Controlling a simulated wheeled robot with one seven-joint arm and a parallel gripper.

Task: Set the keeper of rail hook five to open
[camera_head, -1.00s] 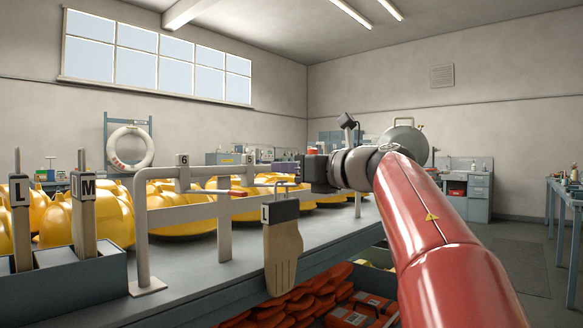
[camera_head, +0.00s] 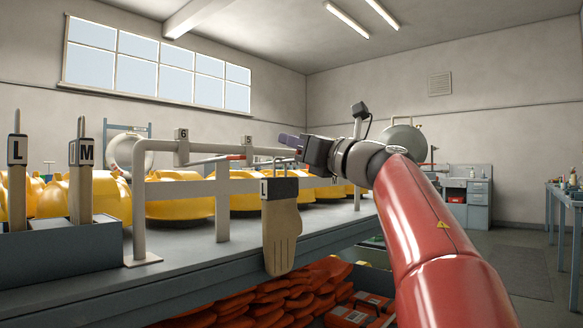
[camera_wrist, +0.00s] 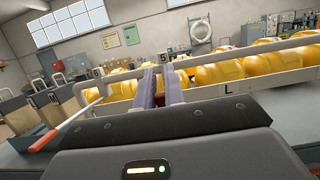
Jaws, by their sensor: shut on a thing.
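Hook tag five (camera_head: 247,141) stands on the pale rail (camera_head: 190,187); in the wrist view the tag (camera_wrist: 163,57) sits straight ahead of my fingers. My gripper (camera_head: 287,139) is at the rail just right of that tag. In the wrist view its purple fingers (camera_wrist: 161,75) lie close together and reach to the rail under the tag. They are shut on a small part there, apparently hook five's keeper, mostly hidden between them. A lever with a red grip (camera_head: 235,157) sits left of tag five, near tag six (camera_head: 182,134); its position is unclear.
A glove-shaped board marked L (camera_head: 281,232) hangs in front of the rail. Yellow masks or shells (camera_head: 180,208) line the bench behind it. A grey box (camera_head: 60,262) with L and M markers stands at the left. Orange items (camera_head: 265,305) lie below.

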